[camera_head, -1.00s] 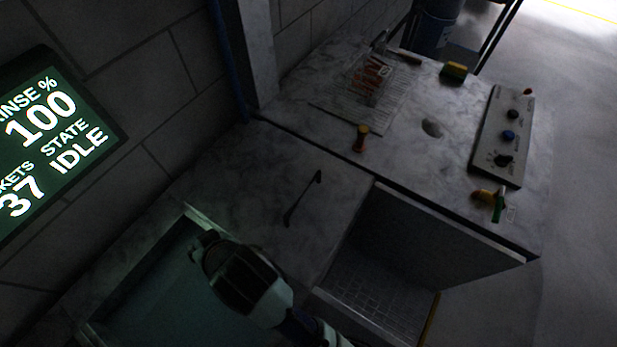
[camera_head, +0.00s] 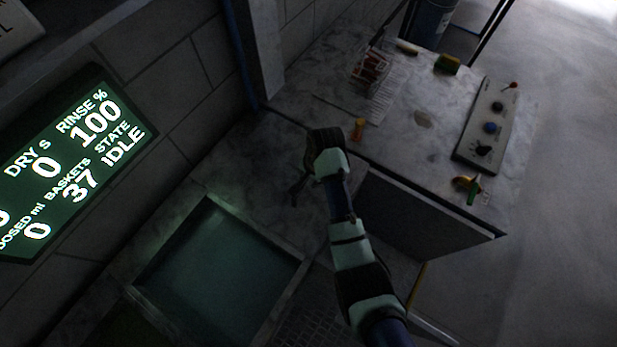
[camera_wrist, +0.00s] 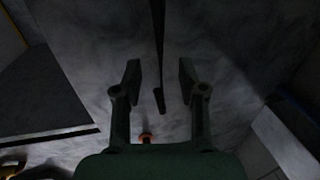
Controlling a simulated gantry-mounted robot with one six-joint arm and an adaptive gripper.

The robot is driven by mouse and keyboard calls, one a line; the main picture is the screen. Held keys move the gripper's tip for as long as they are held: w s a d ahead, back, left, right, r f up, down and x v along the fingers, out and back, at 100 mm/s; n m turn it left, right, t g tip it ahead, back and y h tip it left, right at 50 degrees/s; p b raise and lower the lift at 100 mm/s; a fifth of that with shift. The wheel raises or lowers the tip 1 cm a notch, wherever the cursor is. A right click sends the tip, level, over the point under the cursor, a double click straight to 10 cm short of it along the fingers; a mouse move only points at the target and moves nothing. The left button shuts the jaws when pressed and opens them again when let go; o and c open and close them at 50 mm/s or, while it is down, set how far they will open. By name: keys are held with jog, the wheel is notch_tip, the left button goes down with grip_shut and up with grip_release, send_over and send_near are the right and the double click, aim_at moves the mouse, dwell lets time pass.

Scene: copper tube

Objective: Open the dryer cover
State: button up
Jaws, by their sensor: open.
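The dryer cover appears to be the grey marbled panel (camera_head: 250,160) in the middle of the worktop in the head view. It lies flat and closed. Its dark bar handle (camera_head: 298,186) is partly hidden by my arm. In the wrist view the handle (camera_wrist: 157,40) runs down between the two fingers. My gripper (camera_head: 322,145) is over the cover in the head view, its fingertips hidden there. In the wrist view my gripper (camera_wrist: 160,75) is open, with a finger on each side of the handle. I cannot tell the height gap.
An open compartment with a raised panel (camera_head: 430,222) is right of my arm. A basin (camera_head: 220,265) lies left. The back counter holds an orange-topped item (camera_head: 358,129), a wire basket (camera_head: 370,68), a sponge (camera_head: 447,64) and a control panel (camera_head: 488,130). A lit display (camera_head: 75,160) reads IDLE.

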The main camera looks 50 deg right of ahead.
jog(key=shift+w+f, duration=0.1)
jog(key=shift+f, duration=0.45)
grip_shut()
